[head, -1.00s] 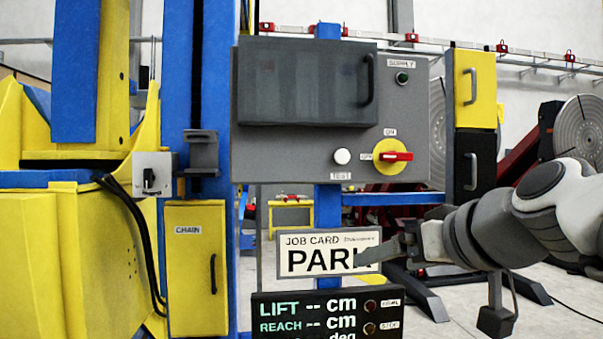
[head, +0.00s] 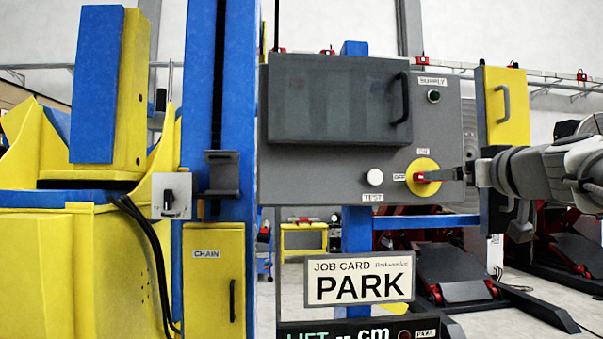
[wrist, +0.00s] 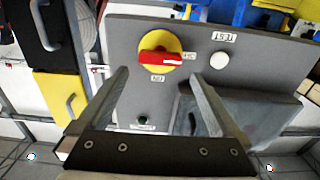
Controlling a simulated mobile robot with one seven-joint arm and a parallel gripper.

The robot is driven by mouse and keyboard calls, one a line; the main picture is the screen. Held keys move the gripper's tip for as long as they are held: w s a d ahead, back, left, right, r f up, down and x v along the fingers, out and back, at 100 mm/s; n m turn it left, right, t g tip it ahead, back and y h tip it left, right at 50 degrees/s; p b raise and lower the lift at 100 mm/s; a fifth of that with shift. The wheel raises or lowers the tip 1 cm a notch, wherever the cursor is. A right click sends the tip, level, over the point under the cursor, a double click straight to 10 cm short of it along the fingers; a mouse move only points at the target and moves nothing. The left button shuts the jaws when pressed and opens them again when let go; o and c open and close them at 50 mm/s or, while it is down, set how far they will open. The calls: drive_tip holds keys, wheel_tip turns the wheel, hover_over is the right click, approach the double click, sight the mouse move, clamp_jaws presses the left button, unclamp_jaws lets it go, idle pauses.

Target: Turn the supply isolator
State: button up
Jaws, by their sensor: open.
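The supply isolator is a yellow disc (head: 426,164) with a red handle (head: 425,176) on the grey panel. The handle lies horizontal, and its white mark in the wrist view (wrist: 158,58) points toward the OFF label. The ON label is above the disc in the head view. My gripper (head: 457,174) is level with the handle, at the disc's right edge in the head view. In the wrist view my gripper (wrist: 158,74) has its fingers spread and empty, with the handle just beyond and between the tips. The handle appears free of both fingers; the exact gap cannot be told.
A white TEST button (head: 374,177) sits left of the isolator. A green SUPPLY lamp (head: 433,96) is above it. A dark cover with a handle (head: 340,100) stands out from the panel. A yellow box (head: 506,105) is at the right. A PARK job card (head: 360,281) hangs below.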

drive_tip(key=w+p, duration=0.1)
drive_tip(key=w, duration=0.6)
drive_tip(key=shift+w+a+p, duration=0.15)
drive_tip(key=shift+p, duration=0.2)
drive_tip(key=shift+c, duration=0.2)
drive_tip(key=c, duration=1)
drive_tip(key=m+b, duration=0.1)
drive_tip(key=m, duration=1.6)
drive_tip(key=shift+m+b, duration=0.4)
